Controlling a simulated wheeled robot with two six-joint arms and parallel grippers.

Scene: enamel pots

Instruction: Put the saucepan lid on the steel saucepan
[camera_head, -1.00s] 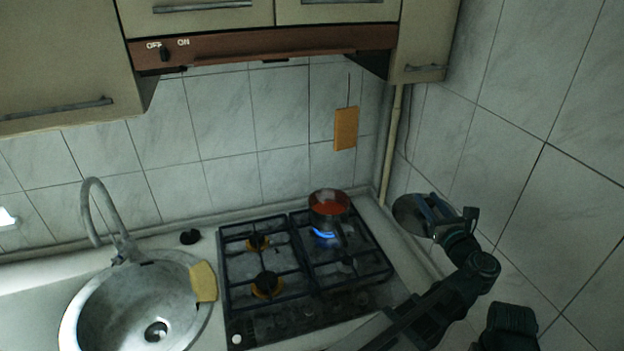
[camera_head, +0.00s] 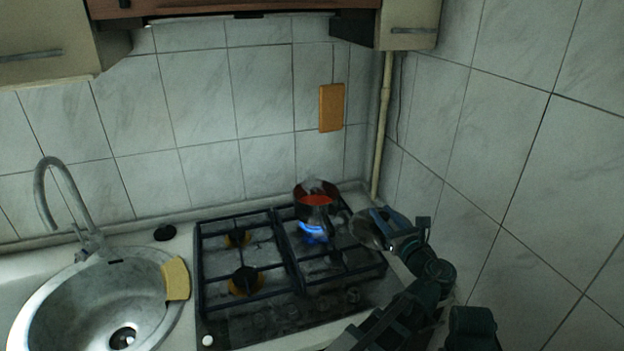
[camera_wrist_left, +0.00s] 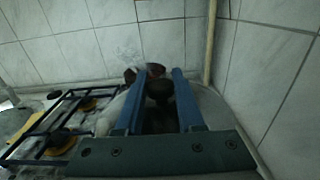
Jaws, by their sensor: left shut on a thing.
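The steel saucepan (camera_head: 315,201) with red contents stands on the back right burner, over a blue flame. It is open at the top. My left gripper (camera_head: 402,222) is shut on the saucepan lid (camera_head: 368,230) by its knob. The lid is round, grey and tilted in the head view, just right of the saucepan and apart from it. In the left wrist view the dark knob (camera_wrist_left: 158,90) sits between my blue fingers (camera_wrist_left: 158,100), and the saucepan (camera_wrist_left: 130,75) shows partly behind them. My right gripper is not in view.
The black hob (camera_head: 240,305) has several grates. A round sink (camera_head: 60,310) with a yellow sponge (camera_head: 176,279) on its rim is at the left. A tiled wall (camera_head: 520,170) stands close on the right. An orange board (camera_head: 331,108) hangs on the back wall.

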